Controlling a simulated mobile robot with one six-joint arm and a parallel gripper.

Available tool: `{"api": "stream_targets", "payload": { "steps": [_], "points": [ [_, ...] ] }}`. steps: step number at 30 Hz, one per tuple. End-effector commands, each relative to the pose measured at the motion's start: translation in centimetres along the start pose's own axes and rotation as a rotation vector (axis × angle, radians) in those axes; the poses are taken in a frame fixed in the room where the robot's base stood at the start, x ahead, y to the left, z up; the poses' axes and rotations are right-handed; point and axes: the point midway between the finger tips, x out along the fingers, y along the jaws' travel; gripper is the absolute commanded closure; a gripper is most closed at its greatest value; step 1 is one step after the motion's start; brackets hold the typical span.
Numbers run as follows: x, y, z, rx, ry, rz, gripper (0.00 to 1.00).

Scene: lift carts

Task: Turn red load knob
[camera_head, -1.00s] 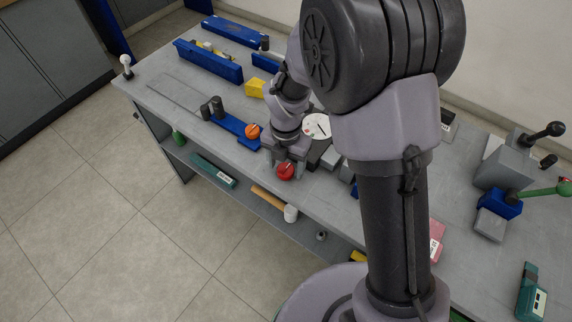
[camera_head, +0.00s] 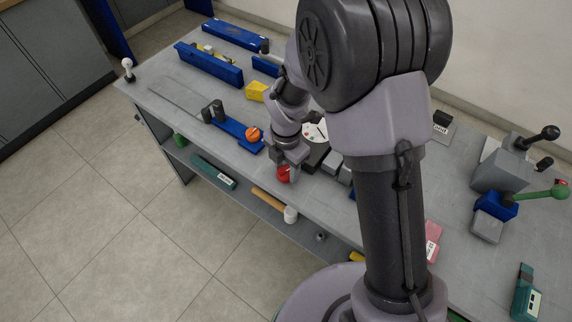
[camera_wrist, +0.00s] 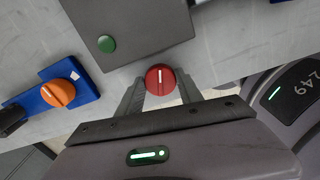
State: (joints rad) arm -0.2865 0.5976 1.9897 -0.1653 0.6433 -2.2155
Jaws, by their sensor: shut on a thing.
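The red load knob (camera_wrist: 160,79) is round with a pale pointer line and sits at the front edge of the bench, by a dark grey box. In the wrist view its line runs nearly straight up and down. My gripper (camera_wrist: 160,88) has one finger on each side of the knob and is shut on it. In the head view the red knob (camera_head: 283,173) shows just below my gripper (camera_head: 286,160). The knob's far side and part of the box are hidden by my arm in the head view.
An orange knob (camera_wrist: 58,92) on a blue base lies to the left. A green button (camera_wrist: 106,44) is on the dark box (camera_wrist: 130,22). A white dial (camera_head: 315,131) stands behind. A lower shelf holds a mallet (camera_head: 270,199). Blue trays (camera_head: 208,64) lie at the back left.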

Motion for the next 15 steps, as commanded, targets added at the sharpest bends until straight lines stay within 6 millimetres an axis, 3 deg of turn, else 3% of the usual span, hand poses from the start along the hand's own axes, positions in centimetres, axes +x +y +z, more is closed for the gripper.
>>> {"api": "stream_targets", "payload": {
  "steps": [15],
  "points": [
    [-0.09, -0.14, -0.03, 0.489, 0.0, -0.001, 0.98]
  ]
}}
